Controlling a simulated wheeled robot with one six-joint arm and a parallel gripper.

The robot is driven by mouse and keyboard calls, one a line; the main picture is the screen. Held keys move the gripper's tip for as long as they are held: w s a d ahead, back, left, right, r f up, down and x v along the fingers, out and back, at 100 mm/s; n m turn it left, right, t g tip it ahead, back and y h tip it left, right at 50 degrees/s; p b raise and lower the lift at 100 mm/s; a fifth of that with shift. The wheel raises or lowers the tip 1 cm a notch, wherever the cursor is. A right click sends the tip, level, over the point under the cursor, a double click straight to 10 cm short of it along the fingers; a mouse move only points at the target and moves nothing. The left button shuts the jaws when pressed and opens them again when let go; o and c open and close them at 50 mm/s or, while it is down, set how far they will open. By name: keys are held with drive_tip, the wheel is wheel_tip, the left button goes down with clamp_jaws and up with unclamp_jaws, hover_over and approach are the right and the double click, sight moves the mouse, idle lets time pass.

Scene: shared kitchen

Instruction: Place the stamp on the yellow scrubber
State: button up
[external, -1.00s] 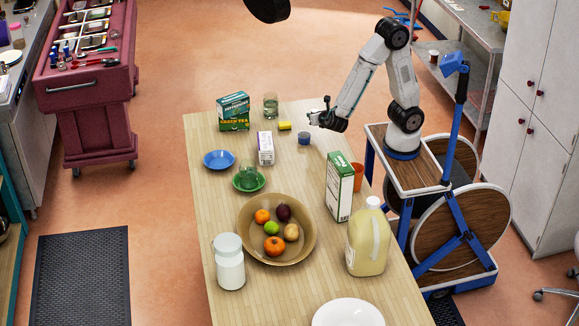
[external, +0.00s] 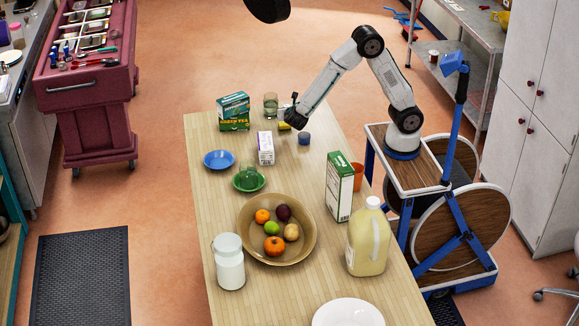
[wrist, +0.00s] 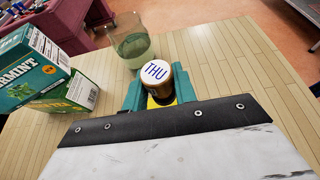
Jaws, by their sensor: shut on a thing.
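In the wrist view a bit of yellow scrubber (wrist: 158,102) shows just below the stamp, between the fingers. Whether the stamp touches the scrubber I cannot tell. The arm hides part of the scrubber in the external view.
A small blue cup (external: 304,138) stands close to the right of the scrubber. A glass (external: 270,104) and green tea boxes (external: 234,112) stand behind and left. A white and purple carton (external: 265,148) stands in front. The wooden table (external: 330,265) has free room around the bowl.

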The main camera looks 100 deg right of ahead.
drive_tip(key=shift+w+d, duration=0.1)
drive_tip(key=shift+w, duration=0.15)
drive_tip(key=shift+w+f, duration=0.25)
drive_tip(key=shift+f, duration=1.55)
drive_tip(key=o, duration=1)
drive_tip(key=shift+f, duration=0.1)
